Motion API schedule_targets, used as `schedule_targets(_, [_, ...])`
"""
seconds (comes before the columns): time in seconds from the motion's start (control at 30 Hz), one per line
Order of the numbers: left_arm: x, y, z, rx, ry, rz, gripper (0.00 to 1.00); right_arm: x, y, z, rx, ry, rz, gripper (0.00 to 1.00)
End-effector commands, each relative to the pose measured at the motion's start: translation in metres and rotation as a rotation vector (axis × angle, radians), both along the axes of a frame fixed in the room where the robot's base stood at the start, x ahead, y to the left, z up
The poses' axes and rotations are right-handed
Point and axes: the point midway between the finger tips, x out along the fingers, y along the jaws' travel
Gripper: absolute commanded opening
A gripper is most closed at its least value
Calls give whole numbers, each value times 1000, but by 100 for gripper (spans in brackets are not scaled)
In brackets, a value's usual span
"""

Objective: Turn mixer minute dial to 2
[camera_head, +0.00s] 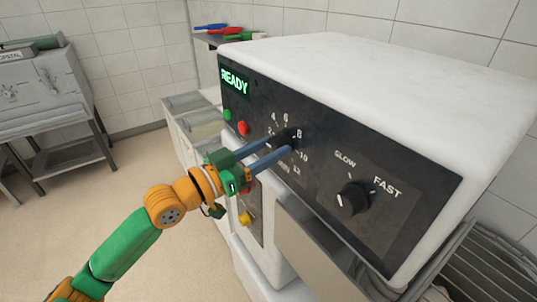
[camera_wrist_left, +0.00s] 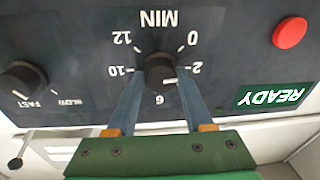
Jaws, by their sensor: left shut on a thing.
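The mixer minute dial (camera_wrist_left: 160,70) is a black knob on the dark panel. The wrist view shows it upside down, with MIN above it and several numbers around it. In the head view the dial (camera_head: 285,138) is partly hidden by my fingers. My left gripper (camera_head: 277,148) is shut on the dial, with one blue finger on each side; the wrist view shows both fingers (camera_wrist_left: 160,82). My right gripper is out of view.
The panel also has a speed knob (camera_head: 353,199) marked SLOW and FAST, a red button (camera_head: 243,128), a green button (camera_head: 227,115) and a lit READY display (camera_head: 235,82). A yellow button (camera_head: 246,218) sits lower down. Metal racks (camera_head: 487,265) stand at the right.

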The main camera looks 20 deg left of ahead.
Motion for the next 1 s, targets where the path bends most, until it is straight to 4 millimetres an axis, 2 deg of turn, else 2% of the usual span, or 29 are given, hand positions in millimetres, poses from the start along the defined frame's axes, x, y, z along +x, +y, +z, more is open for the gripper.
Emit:
schedule_targets(0.23, [0, 1, 2, 56, -52, 2, 0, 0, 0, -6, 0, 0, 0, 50])
schedule_targets(0.73, [0, 1, 4, 69, -65, 3, 0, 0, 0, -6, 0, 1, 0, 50])
schedule_targets(0.77, [0, 1, 4, 69, -65, 3, 54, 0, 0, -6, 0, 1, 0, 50])
schedule_targets(0.8, [0, 1, 4, 69, -65, 3, 65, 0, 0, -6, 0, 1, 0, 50])
schedule_targets(0.87, [0, 1, 3, 69, -63, 2, 81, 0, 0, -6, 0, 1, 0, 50])
schedule_targets(1.0, [0, 0, 2, 69, -61, 1, 81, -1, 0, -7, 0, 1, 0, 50])
